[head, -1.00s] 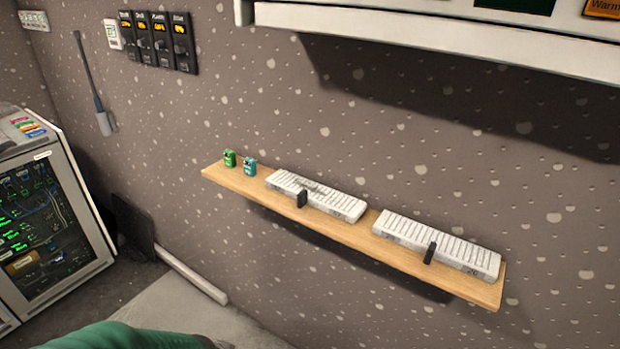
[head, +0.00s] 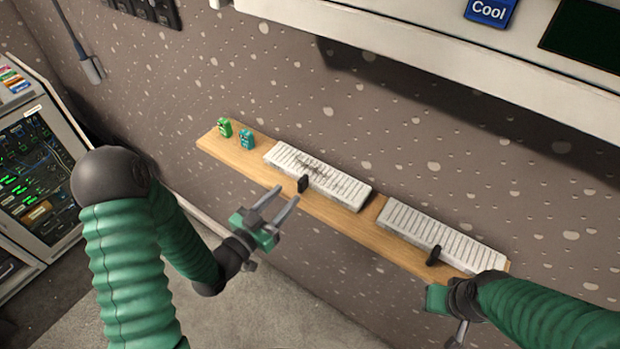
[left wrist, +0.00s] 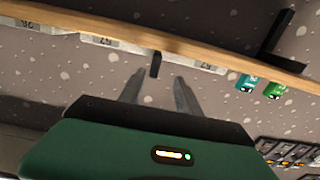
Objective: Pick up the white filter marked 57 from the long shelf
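Two white slatted filters lie on the long wooden shelf (head: 228,151). The left filter (head: 318,174) has dark smudges on top and a black tab (head: 303,184) at its front. In the left wrist view, small upside-down marks on this filter (left wrist: 103,41) look like 57, but are hard to read. The right filter (head: 440,236) is cleaner, with its own black tab. My left gripper (head: 286,195) is open and empty, its fingers pointing at the left filter's tab, just short of it.
A green box (head: 225,128) and a teal box (head: 246,139) stand at the shelf's left end. A large white overhead unit (head: 430,55) juts from the wall above. An equipment rack (head: 38,180) stands at the left. The floor in front is clear.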

